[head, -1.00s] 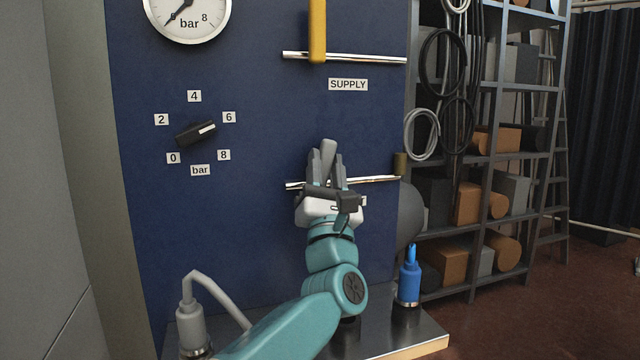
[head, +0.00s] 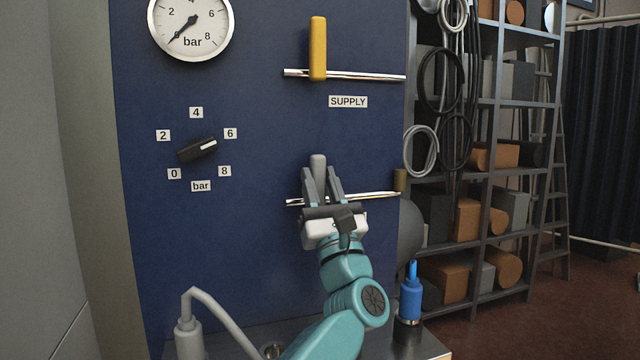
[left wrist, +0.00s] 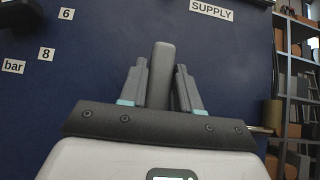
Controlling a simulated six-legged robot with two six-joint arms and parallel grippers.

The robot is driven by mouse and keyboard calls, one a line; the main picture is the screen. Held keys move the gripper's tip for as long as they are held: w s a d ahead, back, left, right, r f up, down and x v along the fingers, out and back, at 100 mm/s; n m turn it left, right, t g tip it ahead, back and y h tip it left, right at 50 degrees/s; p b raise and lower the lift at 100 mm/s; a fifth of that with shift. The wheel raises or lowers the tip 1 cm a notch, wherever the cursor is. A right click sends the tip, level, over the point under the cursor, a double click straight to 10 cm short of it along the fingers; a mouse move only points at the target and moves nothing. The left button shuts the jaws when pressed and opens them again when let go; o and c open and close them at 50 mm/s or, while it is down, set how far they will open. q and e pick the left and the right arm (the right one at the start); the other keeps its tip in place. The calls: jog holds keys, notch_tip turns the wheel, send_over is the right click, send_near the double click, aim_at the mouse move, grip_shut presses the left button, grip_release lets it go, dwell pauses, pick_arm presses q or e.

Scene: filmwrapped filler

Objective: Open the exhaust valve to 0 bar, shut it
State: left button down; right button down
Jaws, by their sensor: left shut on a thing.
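The grey lever (head: 318,163) of the lower valve stands upright, crosswise to its chrome pipe (head: 375,196). My left gripper (head: 320,180) is shut on this lever, with one finger on each side. The left wrist view also shows the lever (left wrist: 162,70) between the fingers (left wrist: 160,90). My gripper hides the valve body and any label below it. The gauge (head: 191,22) has its needle pointing to the lower left, below the 2, at the low end of the scale. My right gripper is not in view.
The yellow supply lever (head: 318,48) stands upright across the upper pipe (head: 365,76), above the SUPPLY label (head: 348,102). A black knob (head: 197,149) on the blue panel points toward 6. A grey hose plug (head: 189,335) and a blue plug (head: 410,297) stand below.

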pick_arm(q)
jog(key=c, duration=0.9)
grip_release()
jog(key=shift+r, duration=0.15)
jog(key=shift+s+f+b, duration=0.1)
jog(key=shift+f+b, duration=0.25)
jog(key=b+v, duration=0.7)
jog(key=v, duration=0.8)
jog(key=shift+s+d+f, duration=0.1)
jog(key=shift+s, duration=0.25)
